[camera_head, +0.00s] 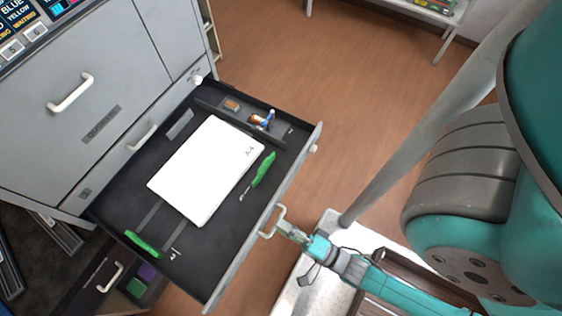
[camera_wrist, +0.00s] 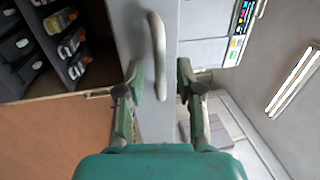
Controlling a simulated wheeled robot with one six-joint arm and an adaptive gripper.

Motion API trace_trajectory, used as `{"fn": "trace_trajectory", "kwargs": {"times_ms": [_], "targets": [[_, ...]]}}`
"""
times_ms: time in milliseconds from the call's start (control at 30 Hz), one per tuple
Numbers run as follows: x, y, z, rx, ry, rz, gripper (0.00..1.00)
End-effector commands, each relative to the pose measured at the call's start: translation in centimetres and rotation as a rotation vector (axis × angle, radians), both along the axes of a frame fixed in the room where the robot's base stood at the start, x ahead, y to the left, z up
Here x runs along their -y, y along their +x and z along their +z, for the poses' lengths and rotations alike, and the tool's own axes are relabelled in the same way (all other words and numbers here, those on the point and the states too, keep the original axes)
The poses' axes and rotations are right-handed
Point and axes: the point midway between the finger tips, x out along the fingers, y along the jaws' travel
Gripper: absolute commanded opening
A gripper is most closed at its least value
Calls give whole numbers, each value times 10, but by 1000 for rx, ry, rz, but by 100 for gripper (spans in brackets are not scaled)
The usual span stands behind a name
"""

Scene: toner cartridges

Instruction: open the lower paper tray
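The grey printer (camera_head: 85,60) stands at the left in the head view. A dark paper tray (camera_head: 120,205) is pulled far out of it, holding a white A4 paper stack (camera_head: 205,170) between green guides. Its light front panel has a pale bar handle (camera_head: 272,222), also seen in the wrist view (camera_wrist: 158,55). My gripper (camera_head: 285,229) is right at this handle. In the wrist view my gripper (camera_wrist: 157,80) has its fingers apart, one on each side of the handle's line. I cannot tell whether they touch it.
A closed front with a white handle (camera_head: 142,137) is above the open tray. A dark drawer with a handle (camera_head: 112,277) is at lower left. A white surface (camera_head: 310,290) lies below my arm. Wooden floor (camera_head: 330,80) is clear beyond the tray.

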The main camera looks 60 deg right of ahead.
Motion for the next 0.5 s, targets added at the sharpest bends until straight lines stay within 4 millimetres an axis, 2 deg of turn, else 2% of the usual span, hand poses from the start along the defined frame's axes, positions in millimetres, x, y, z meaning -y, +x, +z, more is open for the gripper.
{"fn": "trace_trajectory", "kwargs": {"times_ms": [300, 500], "targets": [[1, -59, -12, -8, 0, -1, 37], [1, -91, -17, -5, -1, -1, 37]]}}
